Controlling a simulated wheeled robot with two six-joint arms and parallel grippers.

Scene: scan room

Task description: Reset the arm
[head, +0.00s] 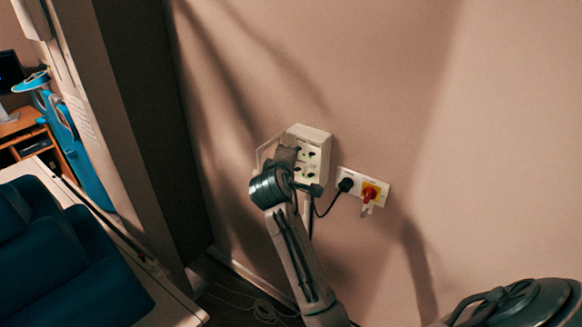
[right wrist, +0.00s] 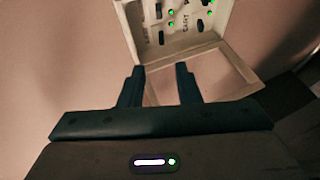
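A white wall box (head: 313,150) with black switches and green lights is mounted on the wall in the head view. Its cover (head: 266,151) hangs open on the left side. The box's switch face (right wrist: 182,22) also shows at the top of the right wrist view, with the open cover (right wrist: 222,78) below it. My right gripper (right wrist: 160,72) is open, its two fingers apart and empty in front of the cover. In the head view my right gripper (head: 284,156) is at the box's left side, partly hiding it; contact cannot be told. My left gripper is out of view.
Right of the box, a white plate holds a black plug (head: 346,185) with a cable and a red rotary switch (head: 369,192) on yellow. A dark blue padded couch (head: 75,255) stands at lower left. Cable lies on the floor (head: 262,308). The wall to the right is bare.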

